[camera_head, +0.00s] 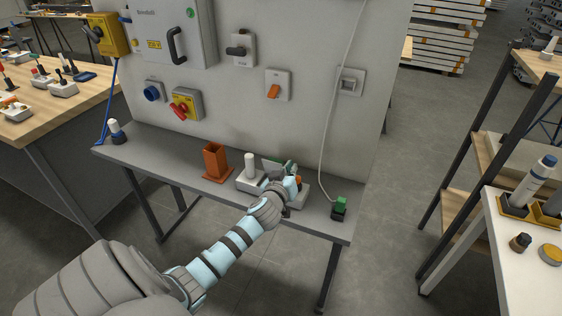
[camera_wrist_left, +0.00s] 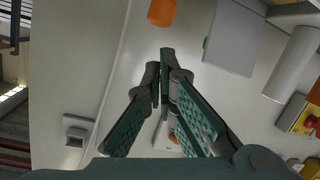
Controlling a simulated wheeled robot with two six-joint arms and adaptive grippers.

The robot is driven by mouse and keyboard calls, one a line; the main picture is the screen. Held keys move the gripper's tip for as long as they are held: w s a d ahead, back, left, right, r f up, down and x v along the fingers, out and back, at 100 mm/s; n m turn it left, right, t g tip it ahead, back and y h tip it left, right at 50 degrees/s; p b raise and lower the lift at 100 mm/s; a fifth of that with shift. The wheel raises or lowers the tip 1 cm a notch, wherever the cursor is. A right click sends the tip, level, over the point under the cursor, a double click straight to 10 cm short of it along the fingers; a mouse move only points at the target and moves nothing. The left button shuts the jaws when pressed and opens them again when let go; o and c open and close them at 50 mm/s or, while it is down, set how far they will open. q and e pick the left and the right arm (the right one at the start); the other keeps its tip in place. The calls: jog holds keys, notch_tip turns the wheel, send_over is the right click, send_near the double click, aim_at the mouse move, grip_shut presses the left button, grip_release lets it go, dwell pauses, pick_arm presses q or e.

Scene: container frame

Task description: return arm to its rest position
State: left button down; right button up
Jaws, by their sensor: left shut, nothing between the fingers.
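My left arm comes in from the lower left in the head view. Its gripper (camera_head: 290,178) is over the right part of the grey bench (camera_head: 225,188), in front of the wall panel. In the left wrist view the gripper's green-padded fingers (camera_wrist_left: 166,62) meet at the tips, with nothing between them. The gripper hides part of a light block with fittings on the bench, so I cannot tell whether it touches that block. My right gripper is in neither view.
Near the gripper stand an orange holder (camera_head: 215,162), a white cylinder (camera_head: 250,165) and a green-topped black item (camera_head: 339,208). A white cable (camera_head: 330,130) hangs down to the bench. The wall panel (camera_head: 330,40) carries switches. A white table (camera_head: 520,262) stands at right.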

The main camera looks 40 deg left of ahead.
pick_arm(q)
jog(key=r+v, duration=0.2)
jog(key=v, duration=0.8)
jog(key=shift+s+a+p, duration=0.2)
jog(key=shift+p, duration=0.15)
jog(key=s+f+m+g+h, duration=0.1)
jog(key=s+f+m+g, duration=0.3)
jog(key=f, duration=1)
jog(key=s+f+m+g+h, duration=0.2)
jog(key=s+f+m, duration=0.35)
jog(key=f, duration=0.85)
jog(key=s+d+f+g, duration=0.2)
jog(key=s+d+f, duration=0.2)
jog(key=s, duration=0.6)
jog(key=s+d+f+g+h, duration=0.1)
jog(key=s+d+f+g, duration=0.1)
jog(key=s+f, duration=0.5)
jog(key=s+d+f+g+h, duration=0.1)
jog(key=s+d+f+g, duration=0.2)
jog(key=s, duration=1)
notch_tip(320, 180, down, 3)
jog(key=d+n, duration=0.1)
jog(key=d, duration=0.1)
jog(key=shift+s+d+r, duration=0.2)
jog(key=shift+s+d, duration=0.05)
jog(key=shift+d, duration=0.1)
